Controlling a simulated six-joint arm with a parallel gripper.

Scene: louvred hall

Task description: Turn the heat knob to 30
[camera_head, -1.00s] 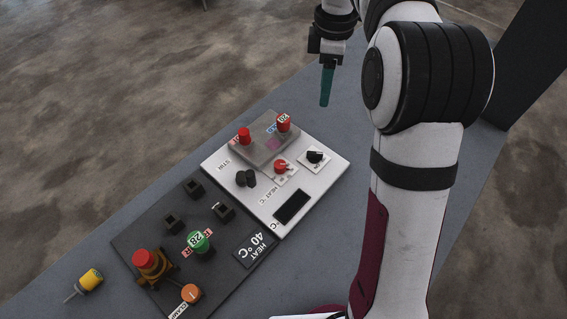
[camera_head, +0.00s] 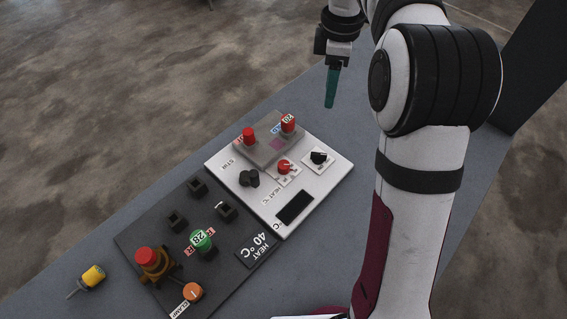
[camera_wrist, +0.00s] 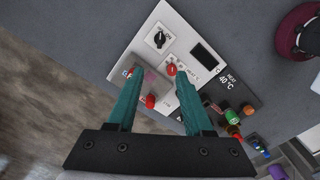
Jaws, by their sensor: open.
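A white control panel (camera_head: 325,185) lies on the blue-grey table, with a "HEAT °C" label beside a small red knob (camera_head: 284,166) on a white scale plate. That red knob also shows in the wrist view (camera_wrist: 172,69), between my fingertips as seen from there. Its scale marks are too small to read. A sign (camera_head: 258,244) on the dark board reads "HEAT 40 °C". My gripper (camera_head: 331,104) has teal fingers and hangs above and beyond the panel's far edge. In the wrist view my gripper (camera_wrist: 160,74) is open and empty, its fingers apart and touching nothing.
The panel also has a black knob (camera_head: 318,156), a dark display (camera_head: 294,207), another black control (camera_head: 249,178) and a raised grey block with red knobs (camera_head: 249,136). The dark board (camera_head: 140,235) carries several controls. A yellow-capped item (camera_head: 93,276) lies at left.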

